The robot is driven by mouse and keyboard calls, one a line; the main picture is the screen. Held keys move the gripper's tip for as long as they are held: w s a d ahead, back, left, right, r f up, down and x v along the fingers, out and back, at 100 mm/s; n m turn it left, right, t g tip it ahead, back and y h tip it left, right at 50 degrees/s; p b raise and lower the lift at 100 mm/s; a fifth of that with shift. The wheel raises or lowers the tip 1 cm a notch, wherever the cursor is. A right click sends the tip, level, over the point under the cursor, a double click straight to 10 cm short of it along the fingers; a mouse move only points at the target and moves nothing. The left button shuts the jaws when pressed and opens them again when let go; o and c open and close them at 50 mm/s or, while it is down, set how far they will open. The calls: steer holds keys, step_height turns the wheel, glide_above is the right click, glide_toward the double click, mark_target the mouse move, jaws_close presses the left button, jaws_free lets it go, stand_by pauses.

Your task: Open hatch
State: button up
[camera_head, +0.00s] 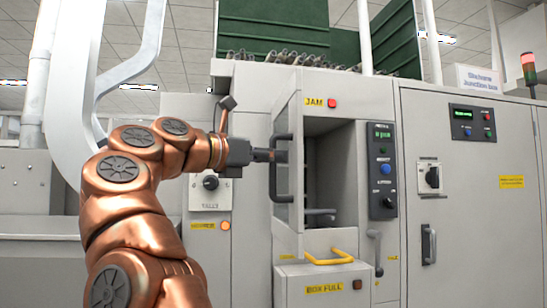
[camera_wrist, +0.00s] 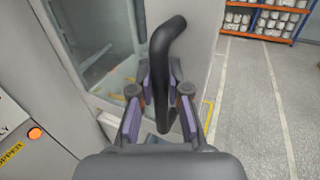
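The hatch (camera_head: 288,112) is a pale framed door with a window, on the front of the grey machine. It stands swung outward, so the dark recess (camera_head: 338,165) behind it shows on its right. Its black bar handle (camera_head: 274,185) faces my arm. My gripper (camera_head: 277,156) is at the handle. In the wrist view the handle (camera_wrist: 166,45) runs between the purple-padded fingers of my gripper (camera_wrist: 162,85), which look shut on it. The hatch window (camera_wrist: 105,65) shows to the left there. The exact finger contact is partly hidden.
A panel with buttons (camera_head: 382,170) is right of the recess. A yellow-handled drawer (camera_head: 325,277) sits below it. A knob plate (camera_head: 210,192) is left of the hatch. In the wrist view, open floor (camera_wrist: 265,110) and a shelf rack (camera_wrist: 272,20) lie to the right.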

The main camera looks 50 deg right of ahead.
steer(key=o, duration=0.4)
steer(key=shift+o, duration=0.2)
steer(key=shift+a, duration=0.15)
steer(key=v, duration=1.1)
steer(key=shift+a, duration=0.35)
steer(key=shift+w, duration=0.1)
